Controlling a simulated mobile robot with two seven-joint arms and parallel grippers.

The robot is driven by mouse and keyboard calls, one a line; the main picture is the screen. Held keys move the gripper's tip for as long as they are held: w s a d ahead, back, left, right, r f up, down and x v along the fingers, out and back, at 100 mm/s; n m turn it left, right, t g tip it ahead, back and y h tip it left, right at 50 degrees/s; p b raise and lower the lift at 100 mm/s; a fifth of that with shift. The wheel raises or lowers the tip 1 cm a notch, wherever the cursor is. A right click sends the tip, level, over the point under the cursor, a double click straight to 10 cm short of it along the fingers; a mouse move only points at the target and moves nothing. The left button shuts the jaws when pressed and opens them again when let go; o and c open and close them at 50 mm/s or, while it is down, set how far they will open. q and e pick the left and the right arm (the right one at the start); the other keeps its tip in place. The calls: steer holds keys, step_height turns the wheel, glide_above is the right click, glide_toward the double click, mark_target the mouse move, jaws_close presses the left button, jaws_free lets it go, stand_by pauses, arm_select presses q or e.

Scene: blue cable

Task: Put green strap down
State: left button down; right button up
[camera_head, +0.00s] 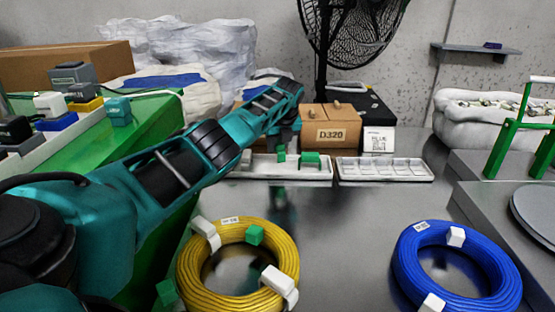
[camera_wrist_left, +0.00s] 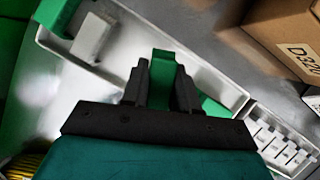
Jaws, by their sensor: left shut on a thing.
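My left gripper (camera_wrist_left: 161,72) is shut on a green strap (camera_wrist_left: 161,62), seen between its fingers in the left wrist view. The gripper is at the long white tray (camera_wrist_left: 205,72); I cannot tell whether the strap touches the tray floor. In the head view my left arm reaches across to this tray (camera_head: 255,175) and hides most of the gripper. A small green piece (camera_head: 281,154) shows below the wrist, likely the held strap. Another green piece (camera_head: 311,158) sits at the tray's right part. My right gripper is not in view.
A compartmented white tray (camera_head: 385,178) stands right of the long tray. Cardboard boxes marked D320 (camera_head: 331,135) stand behind. A yellow cable coil (camera_head: 192,285) and a blue cable coil (camera_head: 405,258) lie in front. The grey table between them is clear.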

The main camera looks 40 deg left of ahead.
arm_select(q)
step_height(320, 180, down, 4)
steer(key=shift+r+b, duration=0.15)
steer(key=shift+b, duration=0.4)
steer(key=shift+f, duration=0.2)
steer(key=shift+r, duration=0.1)
steer(key=c, duration=0.9)
jaws_free()
steer(key=shift+o, duration=0.2)
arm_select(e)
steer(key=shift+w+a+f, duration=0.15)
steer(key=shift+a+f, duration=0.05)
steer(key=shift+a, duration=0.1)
arm_select(q)
steer(key=p+v, duration=0.5)
steer(key=v, duration=0.7)
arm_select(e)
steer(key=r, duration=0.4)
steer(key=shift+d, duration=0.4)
